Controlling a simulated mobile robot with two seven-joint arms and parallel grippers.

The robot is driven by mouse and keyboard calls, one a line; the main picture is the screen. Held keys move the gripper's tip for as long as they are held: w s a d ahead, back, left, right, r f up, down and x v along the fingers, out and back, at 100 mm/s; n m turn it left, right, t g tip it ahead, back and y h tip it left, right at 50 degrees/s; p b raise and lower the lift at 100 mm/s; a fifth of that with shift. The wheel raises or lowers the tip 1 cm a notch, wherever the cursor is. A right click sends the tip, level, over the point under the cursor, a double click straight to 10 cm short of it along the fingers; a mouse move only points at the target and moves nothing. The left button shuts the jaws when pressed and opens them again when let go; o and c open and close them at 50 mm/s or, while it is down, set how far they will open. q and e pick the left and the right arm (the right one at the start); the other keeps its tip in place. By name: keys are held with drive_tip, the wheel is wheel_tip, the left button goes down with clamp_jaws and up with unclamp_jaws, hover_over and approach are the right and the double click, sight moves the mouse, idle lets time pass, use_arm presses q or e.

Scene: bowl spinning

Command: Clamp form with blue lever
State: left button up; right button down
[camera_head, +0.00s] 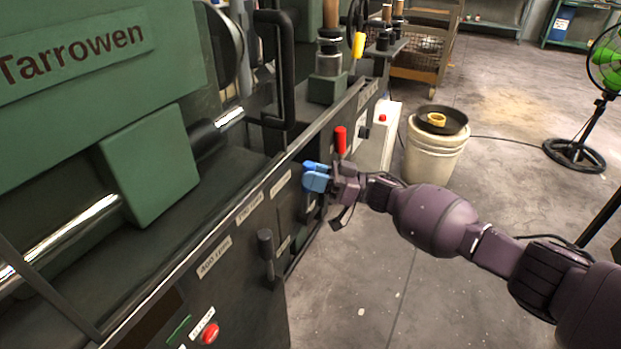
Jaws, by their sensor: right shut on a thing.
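The blue lever (314,168) stands on the front panel of the green and black machine (225,240). My right gripper (328,180) comes in from the right and is shut on the lever's blue head. The gripper's jaws partly cover the lever. The form itself cannot be made out clearly in this view. My left gripper is not in view.
A red lever (340,139) stands just behind the blue one, and a black lever (266,245) stands nearer. A red button (210,333) is low on the panel.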

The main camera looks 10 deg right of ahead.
drive_tip(key=shift+f, duration=0.1)
idle(0.3)
drive_tip(key=c, duration=0.8)
unclamp_jaws()
drive_tip(key=shift+c, duration=0.2)
drive_tip(key=shift+d, duration=0.15)
drive_tip(key=v, duration=1)
drive_tip(key=shift+d, duration=0.25)
drive_tip(key=shift+s+f, duration=0.15)
